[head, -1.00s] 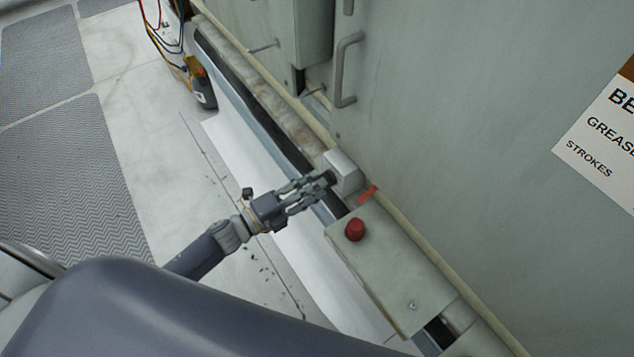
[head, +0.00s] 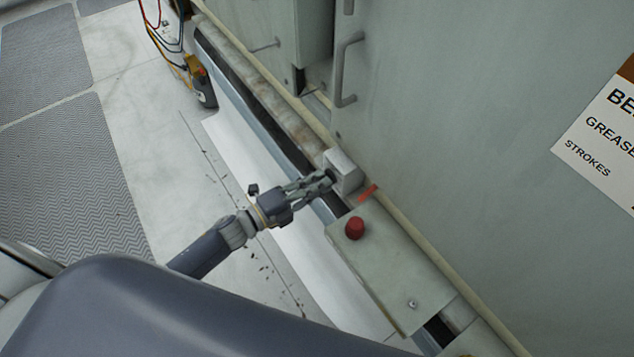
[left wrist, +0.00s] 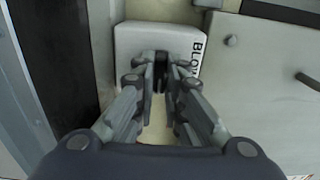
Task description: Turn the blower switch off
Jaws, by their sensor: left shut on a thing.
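The blower switch box (head: 345,168) is a small pale box on the ledge beside the grey cabinet. In the left wrist view the box (left wrist: 188,42) carries dark letters, partly hidden, that begin "BLO". A dark knob (left wrist: 161,72) stands on its face. My left gripper (head: 328,178) reaches the box from the left, and its fingers (left wrist: 161,80) are shut on the knob from both sides. The fingers hide most of the knob, so I cannot tell which way it is set. My right gripper is not in view.
A red mushroom button (head: 355,228) stands on a pale panel (head: 395,275) just right of the switch box. A red tag (head: 368,193) lies between them.

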